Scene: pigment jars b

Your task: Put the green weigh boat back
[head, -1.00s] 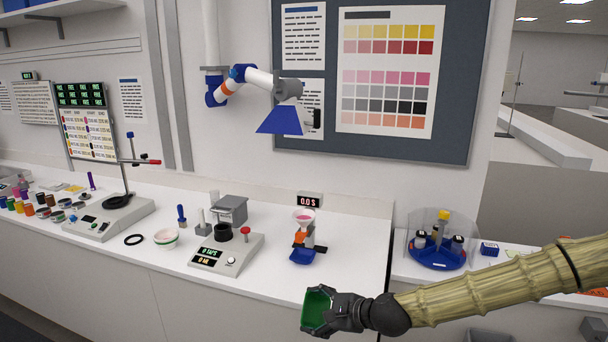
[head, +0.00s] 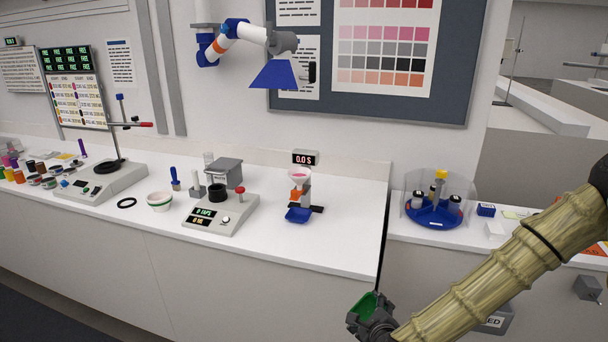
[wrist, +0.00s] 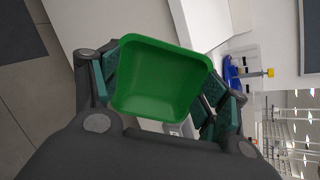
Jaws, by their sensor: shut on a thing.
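The green weigh boat (head: 369,307) is in my gripper (head: 362,318), low in the head view in front of the bench's right part. The wrist view shows the boat (wrist: 162,80) from its open side, with its inside empty. The fingers of my gripper (wrist: 160,88) press on it from both sides. A blue weigh boat (head: 298,215) sits on the bench under a funnel stand with an orange part (head: 297,195).
The white bench (head: 270,240) has a clear front strip. A blue carousel with jars (head: 434,213) stands on the right counter, beyond a gap.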

